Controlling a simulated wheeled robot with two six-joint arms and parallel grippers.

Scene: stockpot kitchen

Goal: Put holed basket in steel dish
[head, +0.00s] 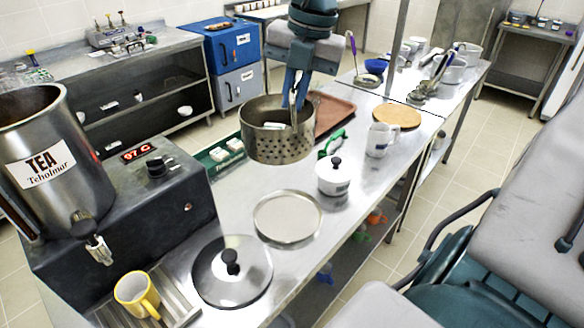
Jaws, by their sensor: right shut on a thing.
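The holed basket (280,148), a round metal basket with holes in its side, is upright near the middle of the head view. My right gripper (296,103) reaches down from above and is shut on the basket at its rim; the fingertips are partly hidden. A small whitish thing shows inside the basket. The basket seems to hang above the counter, behind the dish in the picture. The steel dish (287,217), round and shallow, lies on the counter nearer to me and looks empty. My left gripper is not in view.
A lid with a black knob (232,272) lies in front of the dish. A white lidded pot (334,177) stands right of it, a white mug (380,140) farther back. A tea urn (42,160) and yellow mug (137,295) are at left. A reddish tray (332,112) lies behind.

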